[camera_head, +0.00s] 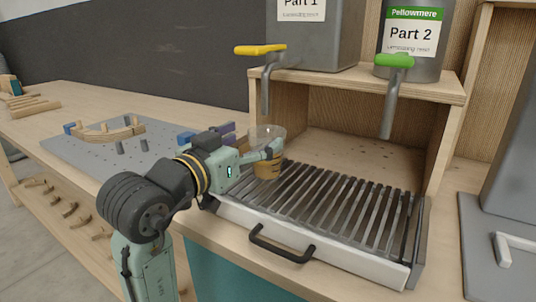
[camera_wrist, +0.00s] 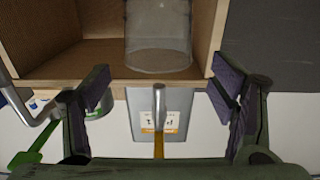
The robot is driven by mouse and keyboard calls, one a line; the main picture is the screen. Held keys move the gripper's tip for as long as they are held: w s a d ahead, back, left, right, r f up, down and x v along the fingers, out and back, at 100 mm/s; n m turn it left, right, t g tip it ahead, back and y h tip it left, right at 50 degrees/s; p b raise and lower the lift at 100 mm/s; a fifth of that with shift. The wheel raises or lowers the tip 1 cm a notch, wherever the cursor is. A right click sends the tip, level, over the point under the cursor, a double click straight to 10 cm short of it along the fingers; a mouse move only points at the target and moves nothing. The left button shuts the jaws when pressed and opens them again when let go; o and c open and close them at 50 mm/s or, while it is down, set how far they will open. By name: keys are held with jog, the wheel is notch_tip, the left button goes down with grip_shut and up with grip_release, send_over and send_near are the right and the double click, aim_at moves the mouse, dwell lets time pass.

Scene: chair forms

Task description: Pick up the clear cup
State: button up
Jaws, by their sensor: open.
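The clear cup (camera_head: 266,166) stands on the slatted grate at its left back end, below the yellow-handled spout. Its lower part looks amber; I cannot tell whether that is contents or wood seen through it. My gripper (camera_head: 264,155) is open at the cup, and its fingers overlap the cup in the head view. In the wrist view, which looks upside down, the cup (camera_wrist: 158,35) is at the top centre. There it lies between the two spread fingers (camera_wrist: 163,90) sideways and beyond their tips, with no visible contact.
The yellow-handled spout (camera_head: 266,85) hangs close above the cup. The green-handled spout (camera_head: 390,100) hangs to the right. The grate (camera_head: 335,205) has a black front handle (camera_head: 282,247). A wooden shelf (camera_head: 340,83) stands over it. A pegboard with curved wood (camera_head: 107,131) lies left.

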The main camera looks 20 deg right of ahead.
aim_at(276, 127)
jog(key=x, duration=0.3)
jog(key=p+x, duration=0.1)
jog(key=x, duration=0.1)
jog(key=shift+d+f, duration=0.35)
jog(key=shift+c, duration=0.2)
jog(key=c, duration=0.9)
jog(key=shift+r, duration=0.15)
